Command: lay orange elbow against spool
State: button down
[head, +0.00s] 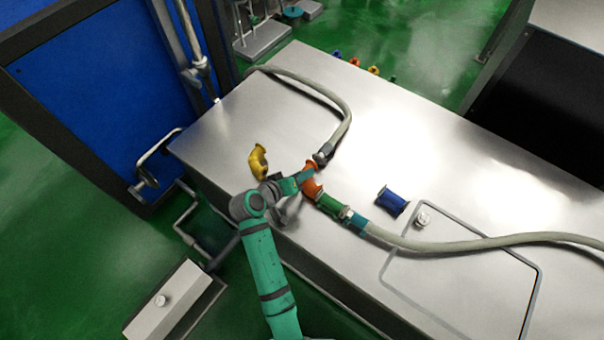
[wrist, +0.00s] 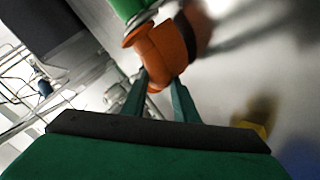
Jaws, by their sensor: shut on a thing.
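The orange elbow (head: 310,180) is at the tip of my gripper (head: 299,181) above the steel table top. In the wrist view my gripper (wrist: 160,92) has its two fingers shut on the orange elbow (wrist: 165,52). A green spool (head: 331,204) lies at the lower right of the elbow, in line with a hose end. In the wrist view the green spool (wrist: 128,8) shows at the top edge, with the elbow's flanged end close against it. I cannot tell whether the two faces fully touch.
A yellow elbow (head: 258,161) stands left of my gripper, and a blue spool (head: 391,201) lies to the right. One hose (head: 460,245) runs right from the green spool; another hose (head: 335,104) ends just above the orange elbow.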

jog(key=shift+f, duration=0.4)
jog(key=c, duration=1.3)
grip_release()
jog(key=shift+c, duration=0.2)
jog(key=v, duration=1)
jog(key=shift+s+a+r, duration=0.15)
jog(key=shift+s+a, duration=0.05)
jog(key=shift+s, duration=0.1)
